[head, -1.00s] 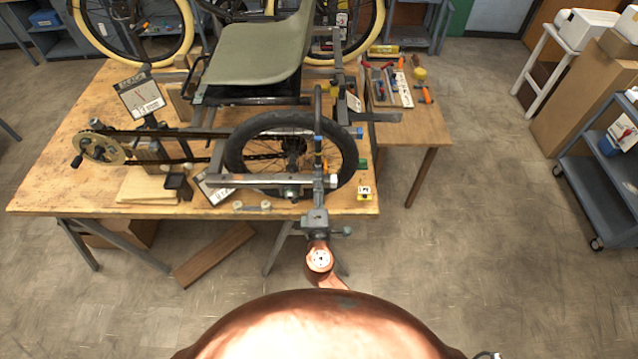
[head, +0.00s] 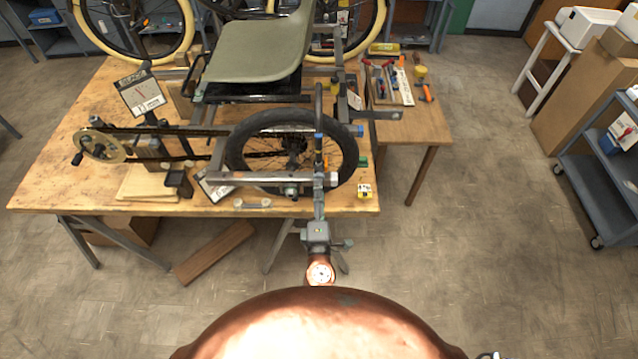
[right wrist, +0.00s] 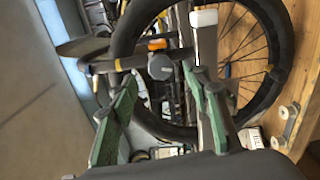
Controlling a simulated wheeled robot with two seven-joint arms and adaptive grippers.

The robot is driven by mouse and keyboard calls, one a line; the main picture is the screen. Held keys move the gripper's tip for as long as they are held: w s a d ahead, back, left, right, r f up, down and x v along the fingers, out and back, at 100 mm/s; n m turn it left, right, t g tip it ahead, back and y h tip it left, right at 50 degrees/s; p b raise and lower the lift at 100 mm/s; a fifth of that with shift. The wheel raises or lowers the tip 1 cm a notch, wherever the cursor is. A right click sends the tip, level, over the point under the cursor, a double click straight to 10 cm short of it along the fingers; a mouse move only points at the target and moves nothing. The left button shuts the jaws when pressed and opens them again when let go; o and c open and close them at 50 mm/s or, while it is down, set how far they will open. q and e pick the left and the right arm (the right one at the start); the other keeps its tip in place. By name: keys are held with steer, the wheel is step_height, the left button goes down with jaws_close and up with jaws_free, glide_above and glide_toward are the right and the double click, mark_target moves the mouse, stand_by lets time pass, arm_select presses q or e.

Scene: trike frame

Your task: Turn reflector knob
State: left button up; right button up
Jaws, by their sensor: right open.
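A dark grey round knob-like end (right wrist: 160,67) shows in the right wrist view, on a dark tube with a yellow band, just ahead of my right gripper (right wrist: 163,79). An orange piece (right wrist: 157,44), perhaps the reflector, sits just beyond it. The green-padded fingers are open, one on each side of the round end in the picture; I see no clear contact. In the head view my right gripper (head: 319,207) is at the near side of the trike wheel (head: 291,155), below the upright tube. The knob is too small to make out there. My left gripper is not in view.
A white-ended frame tube (right wrist: 204,18) runs close to the right finger; its end also shows in the head view (head: 333,180). The wooden bench (head: 80,190) carries the trike frame, the green seat (head: 258,48) and loose parts. Open floor lies right of the bench.

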steer(key=s, duration=0.7)
steer(key=shift+s, duration=0.25)
steer(key=shift+f, duration=0.1)
